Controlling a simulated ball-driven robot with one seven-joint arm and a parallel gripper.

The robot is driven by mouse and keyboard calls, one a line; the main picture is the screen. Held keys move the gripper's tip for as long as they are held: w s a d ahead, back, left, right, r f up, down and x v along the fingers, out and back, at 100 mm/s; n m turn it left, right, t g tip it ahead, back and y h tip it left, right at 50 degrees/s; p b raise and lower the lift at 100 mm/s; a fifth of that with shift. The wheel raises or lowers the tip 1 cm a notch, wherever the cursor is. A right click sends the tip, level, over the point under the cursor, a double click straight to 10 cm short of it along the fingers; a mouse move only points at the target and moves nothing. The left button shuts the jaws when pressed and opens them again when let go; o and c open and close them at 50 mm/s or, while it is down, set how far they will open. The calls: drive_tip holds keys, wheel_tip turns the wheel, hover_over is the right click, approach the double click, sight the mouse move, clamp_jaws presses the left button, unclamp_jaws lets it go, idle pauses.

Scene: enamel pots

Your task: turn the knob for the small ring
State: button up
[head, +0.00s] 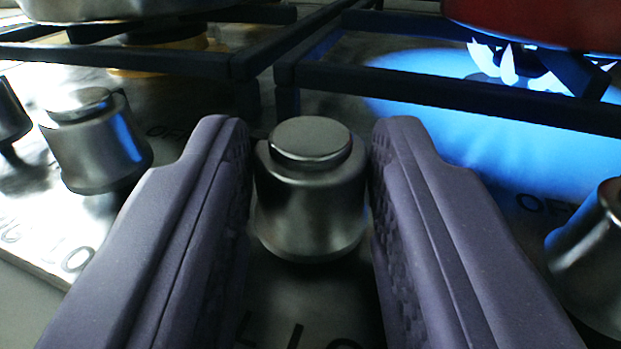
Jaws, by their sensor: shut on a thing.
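A metal stove knob (309,200) stands upright in the middle of the head view. My gripper (310,165) has one purple-grey finger on each side of it and is shut on it. Part of the panel lettering below the knob shows between the fingers. Other knobs stand at the left (95,140) and at the right edge (595,260). Which ring each knob serves cannot be told from this view.
Dark pan-support bars (450,105) run just behind the knob. A burner with a bluish-white flame (505,65) burns under a red pot (540,22) at the upper right. A metal pot (100,8) stands at the upper left.

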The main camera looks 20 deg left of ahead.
drive_tip(key=shift+h, duration=0.3)
drive_tip(key=m+h, duration=0.2)
drive_tip(key=h, duration=0.1)
drive_tip(key=a+m+t+h, duration=0.1)
drive_tip(key=m+h, duration=0.1)
drive_tip(key=h, duration=0.1)
drive_tip(key=shift+a+p, duration=0.1)
drive_tip(key=shift+p, duration=0.2)
drive_tip(key=m+h, duration=0.1)
drive_tip(key=h, duration=0.1)
drive_tip(key=m+g+h, duration=0.1)
drive_tip(key=m+h, duration=0.1)
drive_tip(key=h, duration=0.1)
drive_tip(key=m+h+p, duration=0.1)
drive_tip(key=m+h, duration=0.1)
drive_tip(key=shift+a+g, duration=0.35)
drive_tip(key=shift+g, duration=0.05)
drive_tip(key=shift+w+h, duration=0.1)
drive_tip(key=shift+h, duration=0.3)
drive_tip(key=o, duration=1)
drive_tip(key=shift+o, duration=0.2)
